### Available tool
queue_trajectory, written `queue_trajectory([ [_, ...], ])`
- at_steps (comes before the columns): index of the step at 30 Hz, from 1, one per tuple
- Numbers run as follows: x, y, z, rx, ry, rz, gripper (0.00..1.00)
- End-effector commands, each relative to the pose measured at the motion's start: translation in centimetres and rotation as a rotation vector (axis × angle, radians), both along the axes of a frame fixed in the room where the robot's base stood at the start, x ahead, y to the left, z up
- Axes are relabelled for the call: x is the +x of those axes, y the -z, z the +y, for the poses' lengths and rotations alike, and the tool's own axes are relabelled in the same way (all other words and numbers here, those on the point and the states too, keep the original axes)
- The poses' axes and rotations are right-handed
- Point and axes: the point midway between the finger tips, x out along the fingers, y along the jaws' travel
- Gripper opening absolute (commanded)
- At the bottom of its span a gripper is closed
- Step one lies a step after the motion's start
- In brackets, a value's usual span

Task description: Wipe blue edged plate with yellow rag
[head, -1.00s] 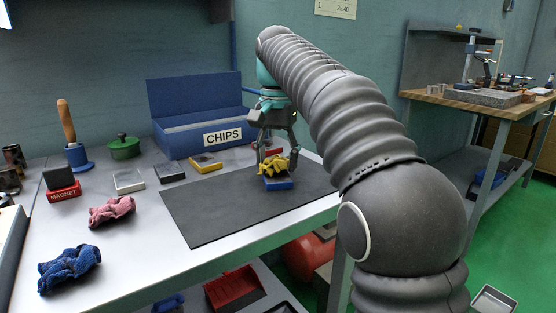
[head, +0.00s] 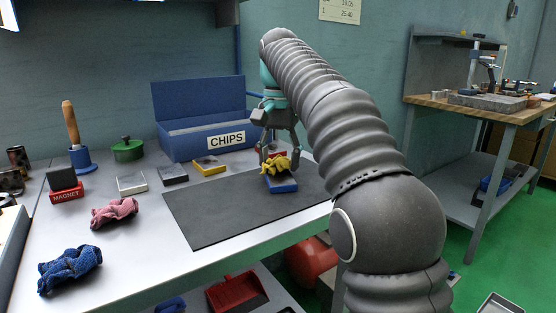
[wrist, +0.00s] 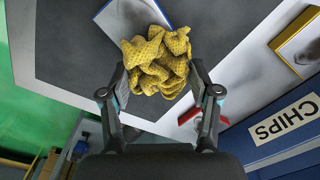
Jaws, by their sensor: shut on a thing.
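The blue edged plate (head: 283,188) lies flat on the dark mat, its grey face partly covered by the yellow rag. In the wrist view the plate (wrist: 110,22) shows its grey face and blue edge behind the rag. The crumpled yellow rag (head: 277,165) is over the plate's far part; it also shows in the wrist view (wrist: 157,60). My gripper (head: 279,158) points down over the plate, shut on the rag. In the wrist view its two fingers (wrist: 157,72) press on both sides of the rag.
The dark mat (head: 215,215) has free room left of the plate. Behind stand the blue CHIPS box (head: 190,138) and a yellow edged plate (head: 209,167). A pink rag (head: 114,212), a blue rag (head: 70,268) and a red MAGNET block (head: 66,192) are at left.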

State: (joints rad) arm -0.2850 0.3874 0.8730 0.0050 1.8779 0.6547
Motion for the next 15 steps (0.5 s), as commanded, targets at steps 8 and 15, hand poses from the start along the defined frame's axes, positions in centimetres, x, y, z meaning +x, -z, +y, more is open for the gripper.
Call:
queue_trajectory([
  [8, -1.4, 0.1, -0.3, -0.001, 0.000, 0.001, 0.46],
  [15, -2.7, 0.2, -0.5, 0.000, 0.000, 0.001, 0.46],
])
